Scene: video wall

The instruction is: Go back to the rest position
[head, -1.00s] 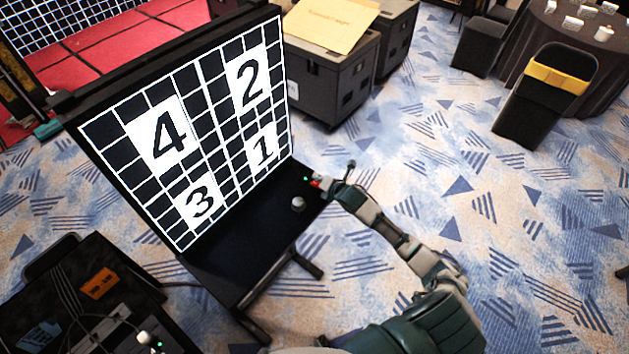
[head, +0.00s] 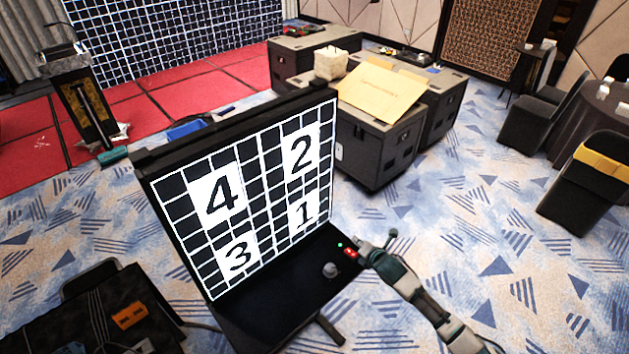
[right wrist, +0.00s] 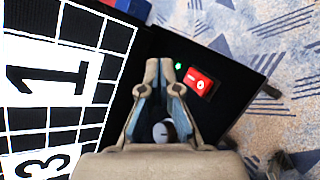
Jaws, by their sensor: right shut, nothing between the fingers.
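My right gripper (head: 366,244) is at the right edge of the black console shelf (head: 262,318), beside a red button (head: 350,253) and a small green light (head: 340,245). In the right wrist view the right gripper (right wrist: 160,68) is shut with nothing between its fingers. There the red button (right wrist: 201,82) lies just right of the fingertips. A grey knob (head: 330,270) on the shelf also shows in the wrist view (right wrist: 163,131), between the finger links. My left gripper is not in view.
The tilted screen (head: 245,195) with numbered panels rises left of my right gripper. Dark cases (head: 375,155) stand behind it. A black table (head: 110,325) is at the lower left. Chairs (head: 585,190) stand at the right. Patterned carpet (head: 480,230) is free between.

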